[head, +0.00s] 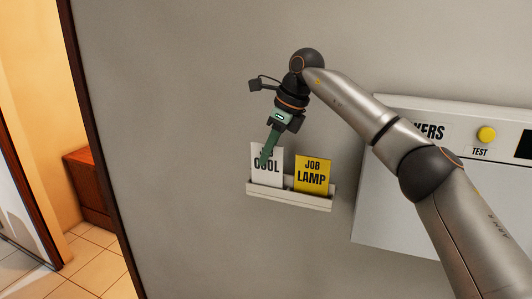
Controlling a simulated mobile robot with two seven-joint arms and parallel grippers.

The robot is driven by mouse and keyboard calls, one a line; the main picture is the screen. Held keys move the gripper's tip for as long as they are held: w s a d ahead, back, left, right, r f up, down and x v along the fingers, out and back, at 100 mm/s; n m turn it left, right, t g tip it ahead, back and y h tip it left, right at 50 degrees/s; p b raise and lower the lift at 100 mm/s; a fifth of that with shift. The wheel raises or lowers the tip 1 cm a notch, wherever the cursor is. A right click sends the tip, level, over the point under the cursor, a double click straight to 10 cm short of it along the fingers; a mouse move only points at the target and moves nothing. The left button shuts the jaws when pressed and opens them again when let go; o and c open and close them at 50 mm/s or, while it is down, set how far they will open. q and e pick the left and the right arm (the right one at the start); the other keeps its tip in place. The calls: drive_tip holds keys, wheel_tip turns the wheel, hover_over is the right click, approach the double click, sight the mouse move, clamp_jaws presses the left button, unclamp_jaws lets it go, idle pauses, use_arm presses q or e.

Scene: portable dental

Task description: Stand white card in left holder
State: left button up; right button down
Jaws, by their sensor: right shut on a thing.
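The white card (270,178) stands upright at the left side of a wall-mounted holder (290,194), and its lower edge is hidden behind the holder's front lip. Its printed text reads partly "OOL", the rest covered by my gripper. My right gripper (265,160) comes down from above and is shut on the white card near its top edge. My left gripper is not in view.
A yellow card (311,175) marked "JOB LAMP" stands in the holder just right of the white card. A white panel (390,200) with a yellow "TEST" button (487,134) is on the wall further right. The wall left of the holder is bare.

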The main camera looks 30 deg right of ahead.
drive_tip(key=shift+d+f+b, duration=0.1)
drive_tip(key=shift+f+b, duration=0.3)
drive_tip(key=shift+f, duration=0.6)
drive_tip(key=c, duration=1)
unclamp_jaws()
drive_tip(key=shift+o, duration=0.2)
drive_tip(key=shift+r, duration=0.15)
